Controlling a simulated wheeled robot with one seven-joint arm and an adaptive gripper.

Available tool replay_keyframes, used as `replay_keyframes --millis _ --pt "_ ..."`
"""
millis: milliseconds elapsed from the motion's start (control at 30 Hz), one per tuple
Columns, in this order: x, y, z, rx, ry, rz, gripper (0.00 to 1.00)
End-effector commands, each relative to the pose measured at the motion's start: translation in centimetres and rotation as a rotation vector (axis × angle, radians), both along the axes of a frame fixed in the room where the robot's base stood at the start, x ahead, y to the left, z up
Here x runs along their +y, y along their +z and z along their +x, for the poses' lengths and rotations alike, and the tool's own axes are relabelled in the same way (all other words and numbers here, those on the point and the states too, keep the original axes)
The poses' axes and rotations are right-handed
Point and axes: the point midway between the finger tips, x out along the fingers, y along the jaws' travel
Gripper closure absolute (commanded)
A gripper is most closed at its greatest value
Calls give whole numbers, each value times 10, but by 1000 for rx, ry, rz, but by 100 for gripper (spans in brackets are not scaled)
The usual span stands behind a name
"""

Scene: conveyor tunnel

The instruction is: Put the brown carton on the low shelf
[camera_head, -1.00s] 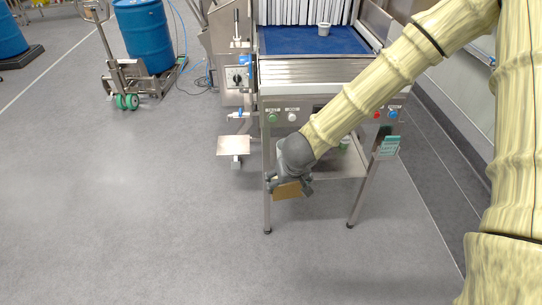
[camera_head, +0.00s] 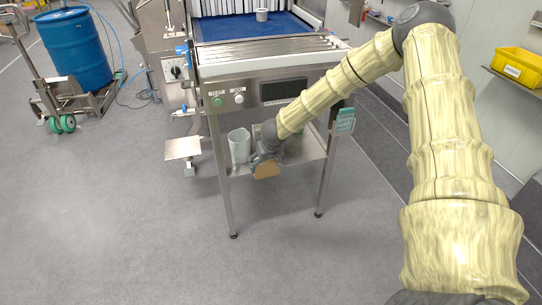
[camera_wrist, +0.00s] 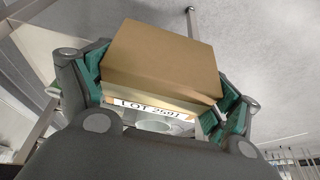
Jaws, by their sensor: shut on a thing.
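The brown carton (camera_head: 267,170) is held in my gripper (camera_head: 264,157) in front of the low shelf (camera_head: 308,150), under the conveyor's end. In the wrist view my gripper (camera_wrist: 158,105) is shut with its green-padded fingers on both sides of the carton (camera_wrist: 163,58), which bears a white label reading LOT 2591. The gripper is at about the shelf's height near its front edge; I cannot tell whether the carton touches the shelf. My gripper and arm hide part of the shelf.
A pale cylindrical container (camera_head: 239,146) stands on the shelf, left of my gripper. Table legs (camera_head: 224,190) flank the shelf. A small metal plate (camera_head: 183,148) juts out at left. A blue drum (camera_head: 74,48) stands on a pallet truck at far left. The floor in front is clear.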

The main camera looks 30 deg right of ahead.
Motion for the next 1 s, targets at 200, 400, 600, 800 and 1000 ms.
replay_keyframes --millis 200,400,600,800,1000 --pt "-67 -56 18 -8 -43 -12 54" --pt "-95 -72 23 -11 -56 -18 54" --pt "-114 -75 42 -13 -59 -19 54" --pt "-138 -79 74 -12 -60 -20 54" --pt "-161 -83 103 -13 -59 -19 54"
